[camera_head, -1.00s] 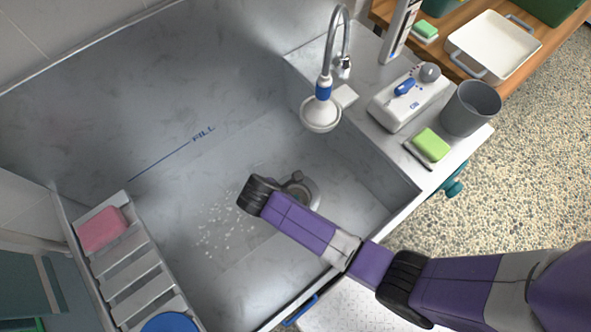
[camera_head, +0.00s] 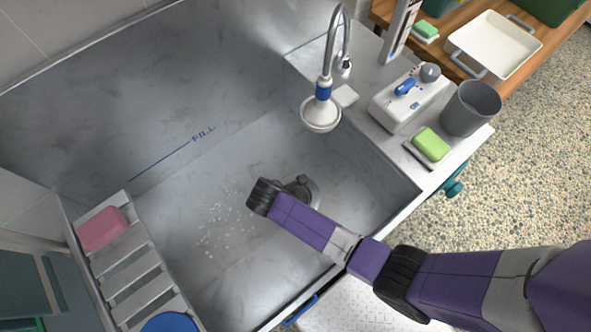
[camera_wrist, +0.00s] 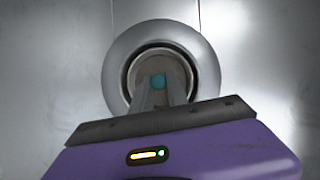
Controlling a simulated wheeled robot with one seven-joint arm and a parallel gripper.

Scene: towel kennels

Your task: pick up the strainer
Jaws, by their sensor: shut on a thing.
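The strainer (camera_wrist: 158,81) shows in the wrist view as a teal knob over a dark round middle, inside a wide metal drain ring (camera_wrist: 207,70). My gripper (camera_wrist: 160,92) reaches over it, with its two grey fingers closed on the knob. The strainer's lower part is hidden by the fingers and the purple gripper body. In the head view the drain ring (camera_head: 313,192) lies in the sink floor, partly covered by my arm. My fingertips are hard to make out there. I cannot tell whether the strainer is lifted from the drain.
The grey sink (camera_head: 250,150) has high walls around my arm. A slatted rack (camera_head: 133,262) with a pink sponge (camera_head: 102,229) stands at left. White bits (camera_head: 222,225) lie scattered on the sink floor.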

